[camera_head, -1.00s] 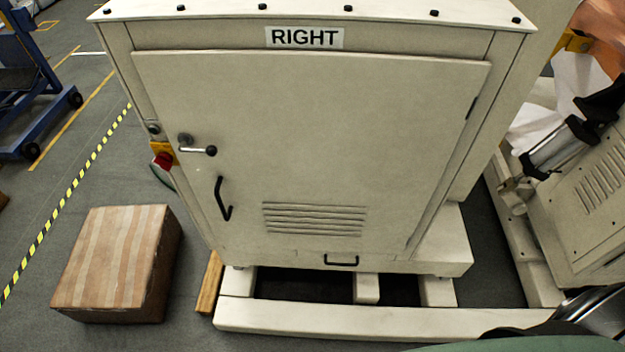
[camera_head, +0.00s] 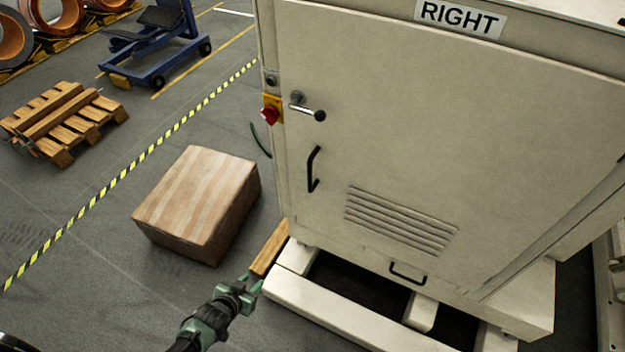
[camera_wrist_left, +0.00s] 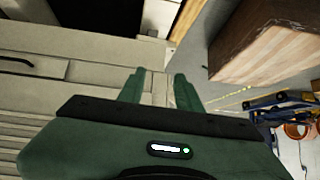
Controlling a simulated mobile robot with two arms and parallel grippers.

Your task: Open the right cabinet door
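The cabinet marked RIGHT (camera_head: 460,18) stands at the right of the head view, and its pale door (camera_head: 430,120) looks shut. A lever handle (camera_head: 308,108) sits at the door's upper left, with a black pull handle (camera_head: 313,170) below it. A smaller black handle (camera_head: 407,272) is low on the front. My left gripper (camera_head: 250,282) is at the bottom of the head view, left of the cabinet's base and well below the handles. In the left wrist view its green fingers (camera_wrist_left: 158,74) are apart with nothing between them. My right gripper is out of view.
A cardboard box (camera_head: 200,200) stands on the floor left of the cabinet, near my left gripper. A wooden piece (camera_head: 269,248) lies by the white base frame (camera_head: 340,315). A red knob (camera_head: 270,112) sits at the cabinet's left edge. A pallet (camera_head: 65,122) lies beyond the striped tape.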

